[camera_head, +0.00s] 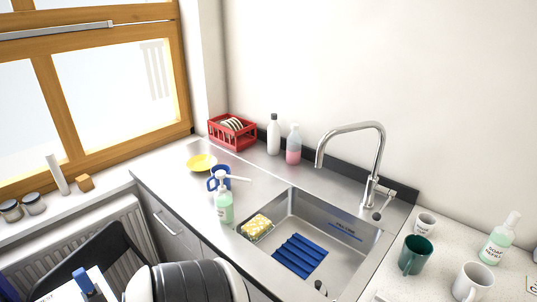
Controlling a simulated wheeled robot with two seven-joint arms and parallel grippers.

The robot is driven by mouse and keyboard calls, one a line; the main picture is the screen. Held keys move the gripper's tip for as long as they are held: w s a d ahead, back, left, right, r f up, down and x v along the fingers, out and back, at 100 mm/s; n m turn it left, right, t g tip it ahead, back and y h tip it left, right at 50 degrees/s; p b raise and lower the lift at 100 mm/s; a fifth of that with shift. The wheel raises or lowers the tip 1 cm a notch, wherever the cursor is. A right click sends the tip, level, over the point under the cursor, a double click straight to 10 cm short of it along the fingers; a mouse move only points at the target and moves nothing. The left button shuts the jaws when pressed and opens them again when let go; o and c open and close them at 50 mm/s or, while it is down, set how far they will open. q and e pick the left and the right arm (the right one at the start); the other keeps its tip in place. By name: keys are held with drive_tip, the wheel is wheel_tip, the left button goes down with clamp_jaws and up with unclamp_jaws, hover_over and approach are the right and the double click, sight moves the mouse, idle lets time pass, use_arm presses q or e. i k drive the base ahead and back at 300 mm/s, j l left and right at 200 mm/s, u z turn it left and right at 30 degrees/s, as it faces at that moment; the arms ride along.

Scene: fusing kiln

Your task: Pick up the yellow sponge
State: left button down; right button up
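The yellow sponge (257,224) sits in a small wire holder at the left side of the steel sink basin (345,246). Its top is uncovered and nothing rests on it. A pump bottle of pale green soap (224,206) stands on the steel counter just left of the sponge.
A blue ribbed mat (300,256) lies in the basin. The tall faucet (376,160) stands behind it. A blue mug (220,178), yellow bowl (202,162) and red dish rack (232,132) stand left. A green mug (416,255) stands right. A black chair (85,262) stands at lower left.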

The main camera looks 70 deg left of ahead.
sight(257, 227)
drive_tip(key=u, duration=2.15)
